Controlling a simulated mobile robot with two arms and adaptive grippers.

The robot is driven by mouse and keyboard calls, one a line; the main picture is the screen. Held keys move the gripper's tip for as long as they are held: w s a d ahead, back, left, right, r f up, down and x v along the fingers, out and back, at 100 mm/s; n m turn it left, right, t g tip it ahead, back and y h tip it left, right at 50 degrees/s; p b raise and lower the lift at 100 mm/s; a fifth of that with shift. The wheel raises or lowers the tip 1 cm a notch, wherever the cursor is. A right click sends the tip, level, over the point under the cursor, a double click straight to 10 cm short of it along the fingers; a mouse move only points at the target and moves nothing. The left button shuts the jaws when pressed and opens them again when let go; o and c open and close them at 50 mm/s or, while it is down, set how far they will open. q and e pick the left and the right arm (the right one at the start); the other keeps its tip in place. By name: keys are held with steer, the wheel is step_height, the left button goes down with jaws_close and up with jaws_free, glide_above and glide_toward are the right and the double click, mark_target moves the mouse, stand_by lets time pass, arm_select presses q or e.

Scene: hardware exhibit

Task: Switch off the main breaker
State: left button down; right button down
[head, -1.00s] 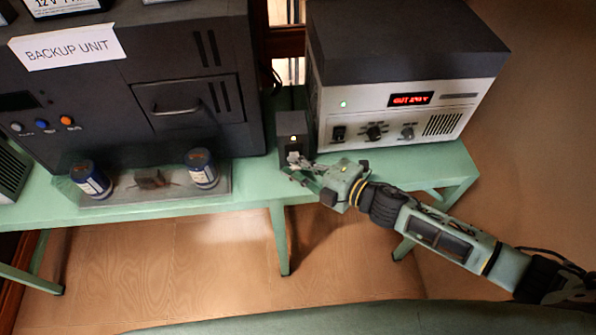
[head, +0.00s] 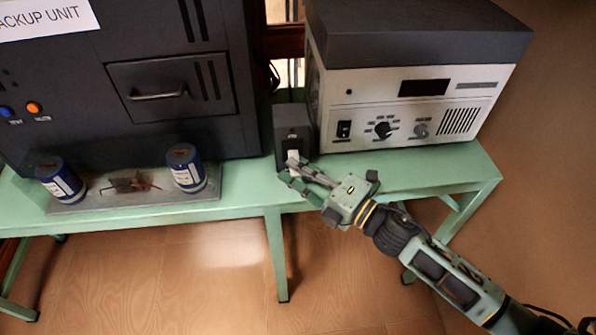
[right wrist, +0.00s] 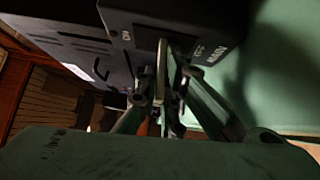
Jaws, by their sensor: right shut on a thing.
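The main breaker (head: 291,124) is a small dark box on the green bench, between the backup unit and the white power supply. Its indicator is dark. Its pale lever (head: 293,156) is on the front face, with the tip of my right gripper (head: 288,168) at it. In the right wrist view, the lever (right wrist: 162,58) stands between the fingers of my right gripper (right wrist: 160,100), which are shut on it. ON, OFF and MAIN markings show on the breaker face (right wrist: 180,20). The fingers partly hide the lever's lower part. My left gripper is out of view.
The white power supply (head: 400,105) stands right of the breaker, its display (head: 424,88) dark. The backup unit (head: 130,100) stands left. Bench (head: 400,170) is clear in front of the power supply.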

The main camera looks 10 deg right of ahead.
steer(key=c, duration=1.9)
jaws_free()
steer(key=shift+s, duration=0.1)
steer(key=v, duration=1.2)
steer(key=shift+f, duration=0.15)
